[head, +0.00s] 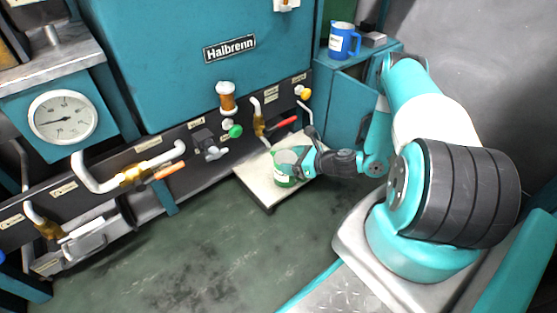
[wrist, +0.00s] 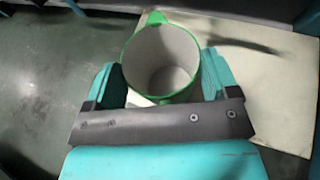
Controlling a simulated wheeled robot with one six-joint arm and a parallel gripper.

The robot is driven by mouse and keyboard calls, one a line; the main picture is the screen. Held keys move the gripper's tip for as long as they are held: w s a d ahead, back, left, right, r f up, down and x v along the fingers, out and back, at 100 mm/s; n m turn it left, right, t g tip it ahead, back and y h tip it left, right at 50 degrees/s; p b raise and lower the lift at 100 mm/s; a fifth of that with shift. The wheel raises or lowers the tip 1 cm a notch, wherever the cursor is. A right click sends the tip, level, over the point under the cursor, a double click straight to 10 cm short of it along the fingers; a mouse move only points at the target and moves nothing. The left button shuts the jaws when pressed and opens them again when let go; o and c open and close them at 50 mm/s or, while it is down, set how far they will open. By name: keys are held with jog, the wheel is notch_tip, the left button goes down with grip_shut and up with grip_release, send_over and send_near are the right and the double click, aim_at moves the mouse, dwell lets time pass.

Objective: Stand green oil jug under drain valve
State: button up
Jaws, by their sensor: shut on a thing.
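The green oil jug (head: 285,168) is pale with a green rim and a green lower band. In the wrist view it is seen from above, open-topped and empty-looking (wrist: 163,58), with its spout pointing away. My gripper (head: 297,164) is shut around the jug, one finger on each side (wrist: 162,78). The jug is upright at the pale platform (head: 255,185); whether its base touches is unclear. Another brass valve (head: 133,174) with an orange handle is farther left. No readable label marks the drain valve.
A blue jug (head: 341,42) stands on the teal cabinet at the back right. A green knob (head: 235,131) and a grey fitting (head: 210,149) stick out from the dark panel. A metal tray (head: 95,238) is at the lower left. The green floor in front is clear.

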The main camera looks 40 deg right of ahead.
aim_at(276, 155)
jog(key=w, duration=0.1)
jog(key=w+a+b, duration=0.1)
jog(key=w, duration=0.1)
jog(key=w+a+b, duration=0.1)
jog(key=shift+w+a+f, duration=0.15)
jog(key=shift+w+f, duration=0.05)
jog(key=shift+w, duration=0.2)
jog(key=shift+s, duration=0.1)
jog(key=shift+f, duration=0.1)
